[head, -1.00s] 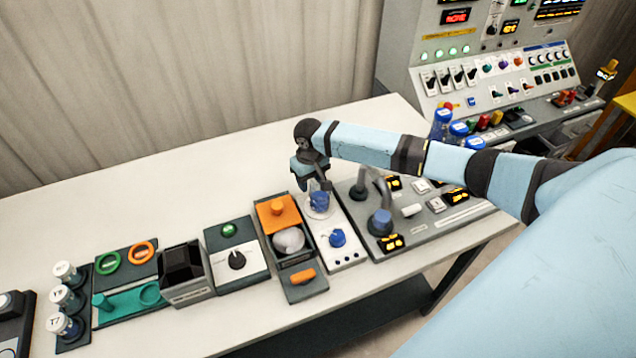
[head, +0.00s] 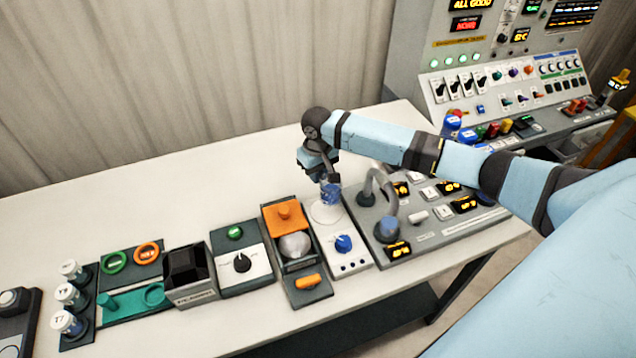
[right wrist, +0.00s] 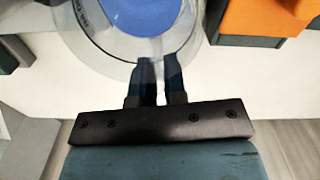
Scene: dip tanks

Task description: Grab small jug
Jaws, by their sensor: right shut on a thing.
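The small jug (head: 331,193) is a clear vessel with blue liquid. In the head view it shows just above the round pale plate (head: 325,213) of a white unit with a blue knob. My right gripper (head: 329,180) is shut on it from above. In the right wrist view, the two fingers (right wrist: 162,82) are close together at the near edge of the clear jug (right wrist: 140,18), whose blue contents fill the top of the picture. The fingers partly hide its edge. My left gripper is not in view.
A grey panel with a curved tap (head: 388,205) stands close to the right of the jug. An orange-lidded unit (head: 284,212) stands to its left. Blue-capped bottles (head: 453,124) are beyond my right arm. The back left of the white table (head: 150,210) is clear.

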